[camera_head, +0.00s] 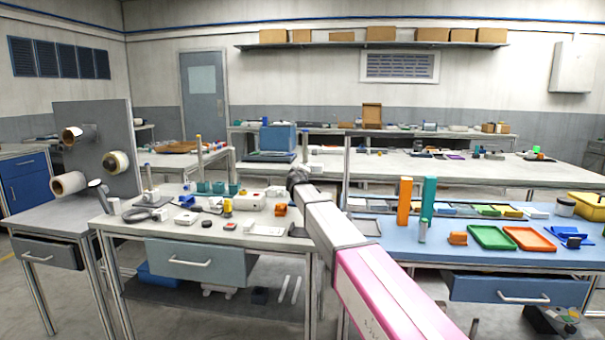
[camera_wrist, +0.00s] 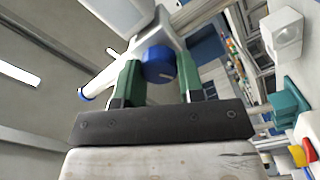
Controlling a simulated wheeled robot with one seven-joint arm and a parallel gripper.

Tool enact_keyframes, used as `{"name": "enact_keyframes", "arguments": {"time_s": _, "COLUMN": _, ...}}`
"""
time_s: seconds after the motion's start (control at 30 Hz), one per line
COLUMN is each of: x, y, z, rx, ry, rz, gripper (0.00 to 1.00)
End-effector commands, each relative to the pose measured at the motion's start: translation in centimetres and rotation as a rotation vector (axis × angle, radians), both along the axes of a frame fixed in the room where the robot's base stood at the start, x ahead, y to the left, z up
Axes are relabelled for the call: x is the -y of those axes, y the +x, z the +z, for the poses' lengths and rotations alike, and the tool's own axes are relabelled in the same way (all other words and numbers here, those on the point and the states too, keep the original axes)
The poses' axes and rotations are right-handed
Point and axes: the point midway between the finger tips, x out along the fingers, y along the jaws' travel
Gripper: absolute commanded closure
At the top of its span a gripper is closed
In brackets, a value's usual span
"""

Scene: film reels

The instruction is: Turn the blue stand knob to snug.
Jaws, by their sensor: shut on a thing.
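The blue knob (camera_wrist: 158,63) shows in the wrist view, on a pale grey-white stand (camera_wrist: 160,28) that continues above it in the picture. It has a small light mark on its face. My gripper (camera_wrist: 158,72) has two green fingers, one on each side of the knob, and is shut on it. The exact finger contact is partly hidden. In the head view my gripper (camera_head: 297,178) is a dark shape at the end of my arm, over the back right of the grey-white bench (camera_head: 262,243). The knob cannot be made out there.
In the wrist view a pale tube with a blue end (camera_wrist: 88,92) lies left of the knob; a white block (camera_wrist: 283,34) and teal piece (camera_wrist: 288,102) are at right. In the head view, an orange block (camera_head: 281,210) and white box (camera_head: 249,201) sit near my arm.

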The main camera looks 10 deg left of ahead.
Motion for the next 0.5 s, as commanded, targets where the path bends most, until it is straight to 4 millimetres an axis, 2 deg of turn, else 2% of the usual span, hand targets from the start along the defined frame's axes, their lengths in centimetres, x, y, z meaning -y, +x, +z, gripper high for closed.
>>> {"name": "enact_keyframes", "arguments": {"time_s": 0.5, "x": 0.01, "y": 0.0, "z": -0.06, "rx": -0.002, "ry": -0.044, "rz": -0.001, "gripper": 0.88}}
